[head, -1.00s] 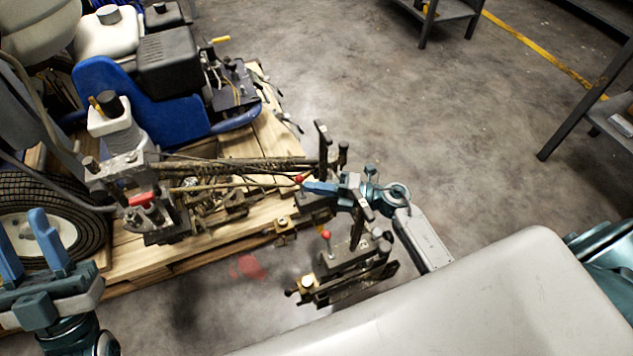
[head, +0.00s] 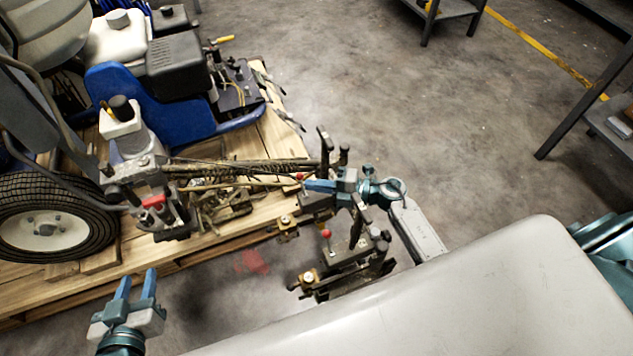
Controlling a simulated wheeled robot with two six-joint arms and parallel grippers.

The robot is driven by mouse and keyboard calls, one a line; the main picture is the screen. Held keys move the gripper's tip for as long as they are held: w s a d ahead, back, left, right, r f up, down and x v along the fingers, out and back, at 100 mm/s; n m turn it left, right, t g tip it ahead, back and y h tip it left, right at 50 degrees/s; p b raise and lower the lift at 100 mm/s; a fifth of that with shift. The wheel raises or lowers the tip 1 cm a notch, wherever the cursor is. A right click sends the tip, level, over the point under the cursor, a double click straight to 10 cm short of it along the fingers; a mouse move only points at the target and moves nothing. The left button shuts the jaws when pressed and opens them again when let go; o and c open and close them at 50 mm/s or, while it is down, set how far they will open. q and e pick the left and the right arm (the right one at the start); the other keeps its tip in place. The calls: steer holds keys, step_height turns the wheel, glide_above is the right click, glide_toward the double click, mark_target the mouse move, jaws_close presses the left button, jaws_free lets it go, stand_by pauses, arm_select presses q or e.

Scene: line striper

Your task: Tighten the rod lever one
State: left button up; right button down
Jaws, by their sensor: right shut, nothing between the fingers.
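The line striper (head: 135,140) stands on a wooden pallet at the left. Its rod assembly (head: 250,170) reaches right to brackets with black levers (head: 325,147) and red-knobbed levers, one red knob (head: 326,233) on the nearer bracket. I cannot tell which is rod lever one. My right gripper (head: 308,187) is shut and empty, its blue fingers beside the far bracket at the rod's end, close to a red knob (head: 299,176). Contact is unclear. My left gripper (head: 137,285) is open and empty, its fingers apart over the floor in front of the pallet.
The pallet (head: 90,277) edge and striper tire (head: 45,230) lie near my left gripper. A nearer bracket (head: 345,260) hangs below my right gripper. My grey body fills the lower right. Open floor (head: 430,110) lies beyond, with metal shelving (head: 590,110) at the right.

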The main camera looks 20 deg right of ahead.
arm_select(q)
steer(key=s+f+g+p, duration=0.1)
steer(key=s+f+g, duration=0.3)
steer(key=s+f, duration=0.1)
steer(key=shift+s+d, duration=0.25)
steer(key=shift+d, duration=0.1)
arm_select(e)
steer(key=shift+w+m, duration=0.15)
steer(key=shift+m, duration=0.15)
arm_select(q)
steer(key=shift+f, duration=0.1)
